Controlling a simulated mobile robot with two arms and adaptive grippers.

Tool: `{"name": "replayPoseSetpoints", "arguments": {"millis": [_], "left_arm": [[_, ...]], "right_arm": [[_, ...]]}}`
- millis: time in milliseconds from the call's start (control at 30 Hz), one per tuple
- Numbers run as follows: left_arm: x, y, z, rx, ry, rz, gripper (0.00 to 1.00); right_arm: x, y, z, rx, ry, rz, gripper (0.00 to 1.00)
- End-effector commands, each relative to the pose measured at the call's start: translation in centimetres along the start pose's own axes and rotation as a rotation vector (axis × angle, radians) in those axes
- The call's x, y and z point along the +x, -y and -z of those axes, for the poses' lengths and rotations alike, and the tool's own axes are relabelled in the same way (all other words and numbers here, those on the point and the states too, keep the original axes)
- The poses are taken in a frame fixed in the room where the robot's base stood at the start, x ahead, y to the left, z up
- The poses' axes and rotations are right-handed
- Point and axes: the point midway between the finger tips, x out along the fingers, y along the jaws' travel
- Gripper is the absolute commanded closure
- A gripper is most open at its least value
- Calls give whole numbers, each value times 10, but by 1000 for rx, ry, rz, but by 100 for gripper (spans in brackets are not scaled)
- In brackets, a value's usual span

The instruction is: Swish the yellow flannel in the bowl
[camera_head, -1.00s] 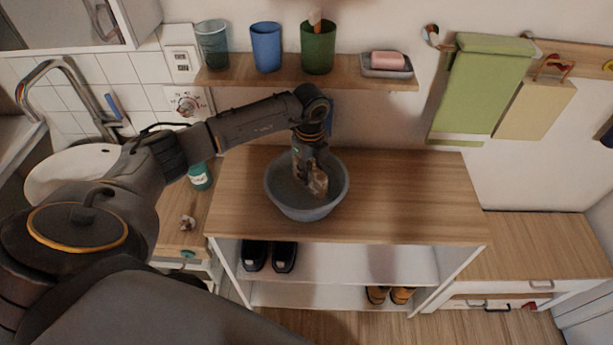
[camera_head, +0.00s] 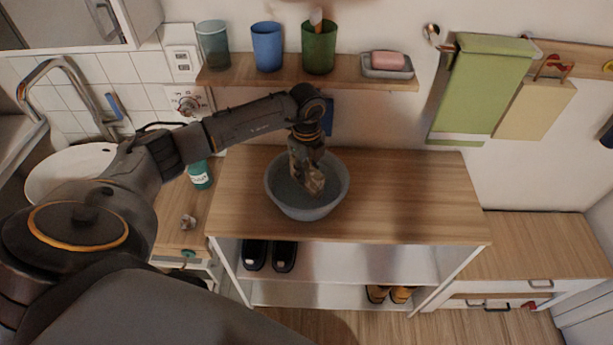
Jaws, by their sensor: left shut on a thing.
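The grey-blue bowl (camera_head: 306,211) stands on the wooden top of the shoe shelf (camera_head: 400,200). My left gripper (camera_head: 311,178) reaches down into the bowl from above. It is shut on a small tan-yellow cloth, the flannel (camera_head: 315,184), which hangs inside the bowl near its middle. The gripper's fingers hide part of the cloth. I cannot tell how far the cloth is under the water in the bowl. My right gripper is not in view.
A wall shelf (camera_head: 340,76) behind the bowl holds cups and a soap dish (camera_head: 386,66). A green towel (camera_head: 484,84) hangs at the right. A teal bottle (camera_head: 200,175) stands left of the bowl. The shelf top right of the bowl is clear.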

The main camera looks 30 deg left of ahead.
Motion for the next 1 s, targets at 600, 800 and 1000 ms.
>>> {"name": "replayPoseSetpoints", "arguments": {"millis": [600, 800, 1000], "left_arm": [[-1, -5, -5, -2, 1, -2, 89], [0, -15, -14, 1, 0, 1, 89], [0, -5, -5, 1, -2, 2, 89]], "right_arm": [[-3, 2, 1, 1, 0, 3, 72], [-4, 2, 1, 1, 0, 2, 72], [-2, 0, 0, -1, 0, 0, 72]]}}
